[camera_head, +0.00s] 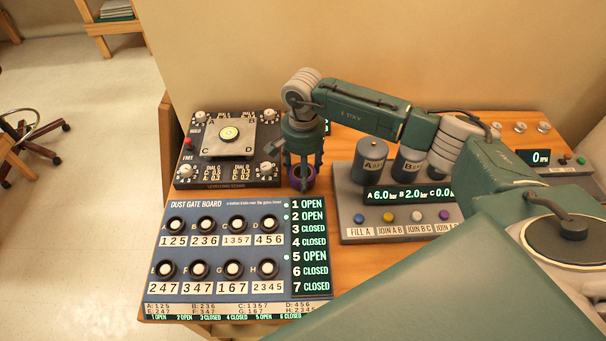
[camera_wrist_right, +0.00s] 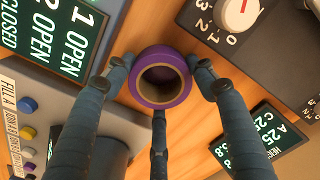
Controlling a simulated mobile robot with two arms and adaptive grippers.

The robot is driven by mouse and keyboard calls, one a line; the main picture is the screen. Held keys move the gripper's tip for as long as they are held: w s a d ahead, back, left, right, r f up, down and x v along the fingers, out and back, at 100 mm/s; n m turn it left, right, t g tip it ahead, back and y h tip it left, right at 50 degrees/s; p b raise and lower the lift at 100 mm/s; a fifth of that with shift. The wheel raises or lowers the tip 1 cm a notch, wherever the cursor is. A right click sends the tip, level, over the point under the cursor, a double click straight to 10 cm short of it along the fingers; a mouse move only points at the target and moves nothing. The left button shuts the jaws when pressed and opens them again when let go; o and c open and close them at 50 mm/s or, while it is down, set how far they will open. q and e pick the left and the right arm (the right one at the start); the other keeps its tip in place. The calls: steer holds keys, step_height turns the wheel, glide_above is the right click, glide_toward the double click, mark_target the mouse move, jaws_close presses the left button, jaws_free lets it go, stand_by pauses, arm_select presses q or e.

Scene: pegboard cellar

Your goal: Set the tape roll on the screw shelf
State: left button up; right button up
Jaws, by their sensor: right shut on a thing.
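The purple tape roll (camera_head: 301,186) is at the middle of the table, between the levelling stand and the tank panel. In the wrist view the roll (camera_wrist_right: 160,101) shows its hollow cardboard core facing the camera. My right gripper (camera_head: 302,177) points down at it and is shut on it, with fingers at its sides. I cannot tell whether the roll touches the table or hangs just above it. I cannot make out a shelf marked for screws. My left gripper is not in view.
The dust gate board (camera_head: 237,207) lies in front. The levelling stand (camera_head: 228,168) is left of the roll, and the tank panel (camera_head: 386,233) is right. A wooden shelf unit (camera_head: 108,27) stands at the far left. A strip of bare wood (camera_head: 338,262) separates the boards.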

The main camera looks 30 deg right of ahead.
step_height(320, 180, up, 20)
steer(key=b, duration=0.5)
steer(key=s+a+f+n, duration=0.3)
steer(key=s+a+n, duration=0.1)
steer(key=s, duration=0.4)
steer(key=s+a+f+n, duration=0.3)
steer(key=s+f+n, duration=0.1)
steer(key=s+n, duration=0.3)
steer(key=shift+s+a+f, duration=0.25)
steer(key=shift+s+a, duration=0.15)
steer(key=shift+s, duration=0.8)
